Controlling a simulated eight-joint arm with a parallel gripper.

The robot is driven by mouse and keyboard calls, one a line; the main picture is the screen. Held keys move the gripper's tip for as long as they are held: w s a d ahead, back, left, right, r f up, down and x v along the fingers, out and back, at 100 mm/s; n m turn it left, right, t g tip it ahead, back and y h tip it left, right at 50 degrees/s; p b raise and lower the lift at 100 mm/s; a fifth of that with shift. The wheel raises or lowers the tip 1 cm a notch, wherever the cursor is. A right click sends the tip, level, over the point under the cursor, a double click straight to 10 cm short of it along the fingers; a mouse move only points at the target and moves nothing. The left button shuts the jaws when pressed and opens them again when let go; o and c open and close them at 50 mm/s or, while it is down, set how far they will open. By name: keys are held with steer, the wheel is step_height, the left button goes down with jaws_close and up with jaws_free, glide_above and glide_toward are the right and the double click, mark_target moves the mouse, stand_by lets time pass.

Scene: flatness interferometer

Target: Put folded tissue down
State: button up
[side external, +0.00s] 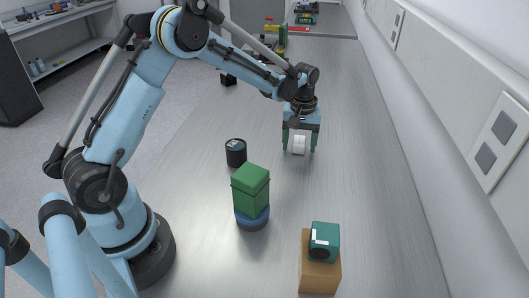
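My gripper (299,149) hangs pointing down over the middle of the metal bench in the side external view. Its two green fingers stand on either side of a small white piece (299,144), which I take to be the folded tissue. The fingers look closed on it, though its folds are too small to make out. The white piece is low, near the bench top; I cannot tell whether it touches the surface.
On the bench (352,150), a black cylinder (236,153) stands left of my gripper. Nearer are a green block (250,188) on a blue round base (252,217) and a teal device (324,241) on a brown block (319,276). A wall with sockets (494,143) bounds the right.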

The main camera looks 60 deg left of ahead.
mark_target(300, 141)
steer(key=shift+r, duration=0.1)
step_height(300, 141, up, 12)
steer(key=f, duration=0.1)
steer(key=s+d+r+m+t, duration=0.35)
steer(key=s+r, duration=0.25)
steer(key=s, duration=0.3)
steer(key=s+d+f+m+t, duration=0.3)
steer(key=s+m, duration=0.2)
steer(key=s, duration=0.4)
steer(key=shift+s+d+f+t, duration=0.15)
steer(key=shift+s+f+t, duration=0.15)
steer(key=shift+f+t, duration=0.1)
steer(key=shift+m, duration=0.25)
stand_by(0.7)
